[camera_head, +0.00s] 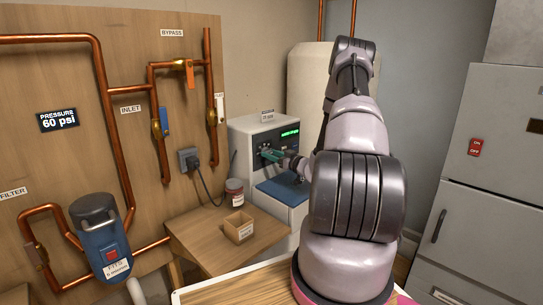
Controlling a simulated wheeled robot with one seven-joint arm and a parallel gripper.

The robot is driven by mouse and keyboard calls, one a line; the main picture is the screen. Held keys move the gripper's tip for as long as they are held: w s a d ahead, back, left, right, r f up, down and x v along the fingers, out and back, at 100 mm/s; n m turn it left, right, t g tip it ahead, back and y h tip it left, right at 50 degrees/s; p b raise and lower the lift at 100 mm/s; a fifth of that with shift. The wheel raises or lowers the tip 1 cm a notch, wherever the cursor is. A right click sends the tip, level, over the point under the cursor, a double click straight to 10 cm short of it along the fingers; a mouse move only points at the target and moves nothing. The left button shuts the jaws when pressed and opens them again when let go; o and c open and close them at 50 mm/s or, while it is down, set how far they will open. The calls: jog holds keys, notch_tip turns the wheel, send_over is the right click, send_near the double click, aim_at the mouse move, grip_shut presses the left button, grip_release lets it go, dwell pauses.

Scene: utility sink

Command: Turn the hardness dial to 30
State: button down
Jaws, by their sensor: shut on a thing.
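The softener unit (243,150) is a pale box with a dark control panel on its front, standing behind the small wooden table. A green lit display (290,132) sits at the panel's upper right, too small to read. My gripper (270,154), with teal fingers, is at the left part of the panel, shut on the hardness dial. The dial is mostly hidden by the fingers, and its setting cannot be read. My arm reaches in from the lower right and covers the unit's right side.
A small wooden table (205,243) in front holds an open cardboard box (239,228) and a lidded jar (234,192). A blue lid (283,191) juts below the panel. Copper pipes with valves (155,122) run along the left wall. A grey cabinet (487,190) stands right.

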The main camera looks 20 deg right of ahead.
jog(key=shift+s+f, duration=0.1)
jog(key=shift+f, duration=0.05)
jog(key=shift+c, duration=1.7)
grip_release()
jog(key=v, duration=1)
jog(key=shift+s, duration=0.35)
jog(key=shift+d, duration=0.2)
jog(key=shift+a+r, duration=0.1)
jog(key=shift+r, duration=0.15)
